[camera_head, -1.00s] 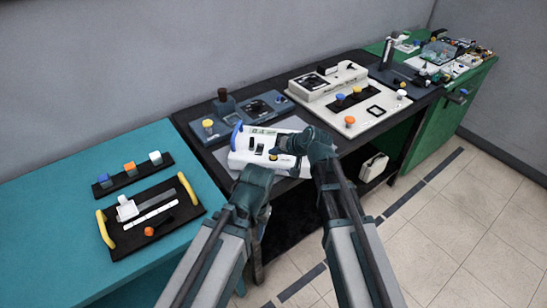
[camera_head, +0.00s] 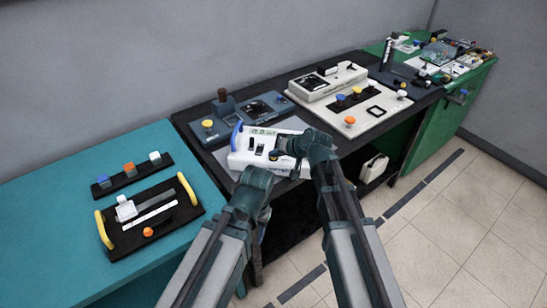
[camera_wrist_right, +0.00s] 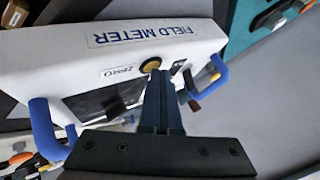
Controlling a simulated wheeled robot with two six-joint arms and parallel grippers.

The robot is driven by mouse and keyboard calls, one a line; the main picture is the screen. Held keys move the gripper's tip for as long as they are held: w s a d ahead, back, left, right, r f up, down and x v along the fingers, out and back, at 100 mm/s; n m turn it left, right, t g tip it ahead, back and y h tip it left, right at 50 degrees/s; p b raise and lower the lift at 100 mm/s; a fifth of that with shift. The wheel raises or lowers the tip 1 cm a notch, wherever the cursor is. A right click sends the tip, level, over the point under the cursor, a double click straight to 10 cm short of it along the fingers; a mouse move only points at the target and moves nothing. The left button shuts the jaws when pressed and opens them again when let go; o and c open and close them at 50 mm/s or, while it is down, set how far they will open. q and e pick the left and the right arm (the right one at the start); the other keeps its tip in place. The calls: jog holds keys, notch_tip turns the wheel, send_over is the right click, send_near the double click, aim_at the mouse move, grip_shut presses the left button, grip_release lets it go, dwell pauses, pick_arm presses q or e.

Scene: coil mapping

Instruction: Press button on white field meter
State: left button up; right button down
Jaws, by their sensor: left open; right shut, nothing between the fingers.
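The white field meter (camera_head: 243,158) sits on the dark table in the head view. It has a lit display (camera_head: 264,132), dark controls and a blue handle. In the right wrist view, its front (camera_wrist_right: 190,45) shows a FIELD METER label and a yellow button (camera_wrist_right: 149,66) beside a ZERO label. My right gripper (camera_head: 283,147) is shut and empty over the meter's right part. Its fingertips (camera_wrist_right: 160,73) overlap the button's edge in the wrist view; I cannot tell whether they press it. My left gripper (camera_head: 255,172) is open at the meter's near edge.
A blue-grey device (camera_head: 207,133) stands behind the meter, and a large white console (camera_head: 380,118) stands to the right. A teal table (camera_head: 60,230) at left holds a black panel with yellow handles.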

aim_at(275, 160)
jog(key=shift+r, duration=0.1)
jog(key=shift+r+p, duration=0.7)
jog(key=shift+p, duration=0.1)
notch_tip(275, 160, up, 5)
jog(key=p, duration=0.5)
dwell(0.7)
